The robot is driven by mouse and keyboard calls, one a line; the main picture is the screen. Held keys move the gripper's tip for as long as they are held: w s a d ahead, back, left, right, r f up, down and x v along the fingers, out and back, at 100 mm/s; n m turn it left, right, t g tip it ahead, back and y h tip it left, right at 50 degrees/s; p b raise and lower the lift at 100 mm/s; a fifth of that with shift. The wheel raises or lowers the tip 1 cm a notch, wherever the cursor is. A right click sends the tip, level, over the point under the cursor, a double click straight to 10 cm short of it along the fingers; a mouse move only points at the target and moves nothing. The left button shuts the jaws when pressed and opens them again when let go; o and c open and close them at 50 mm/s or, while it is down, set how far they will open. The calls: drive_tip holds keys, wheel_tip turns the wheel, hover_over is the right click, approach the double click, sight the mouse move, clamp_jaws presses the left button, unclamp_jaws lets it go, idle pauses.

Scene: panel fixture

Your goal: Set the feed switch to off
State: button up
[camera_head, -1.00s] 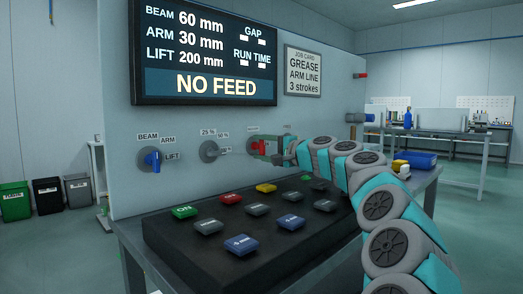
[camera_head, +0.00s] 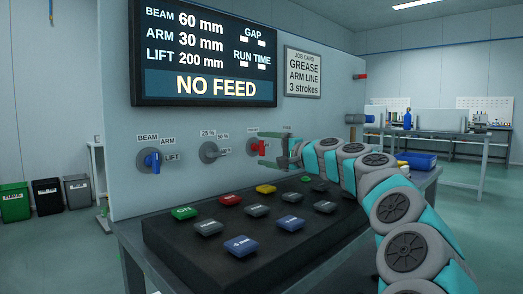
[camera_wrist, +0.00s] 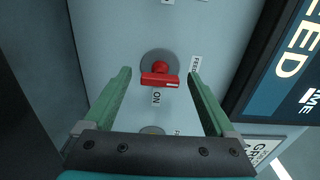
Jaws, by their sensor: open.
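The feed switch is a red knob with a bar handle (camera_wrist: 160,79) on a round grey base on the panel. It shows in the head view as a small red handle (camera_head: 258,147), roughly upright. In the wrist view the bar lies crosswise, with a pale mark at its right end, towards a partly readable label. An "ON" label (camera_wrist: 156,98) is just below it in that view. My gripper (camera_wrist: 159,73) is open, with one green finger on each side of the knob and gaps between. In the head view my gripper (camera_head: 266,151) is just right of it.
The display (camera_head: 205,52) reads NO FEED. A blue selector (camera_head: 152,160) and a grey selector (camera_head: 209,151) are to the left on the panel. A black button console (camera_head: 175,245) lies below my arm. A job card (camera_head: 303,72) hangs above.

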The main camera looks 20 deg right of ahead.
drive_tip(key=v, duration=0.6)
idle(0.4)
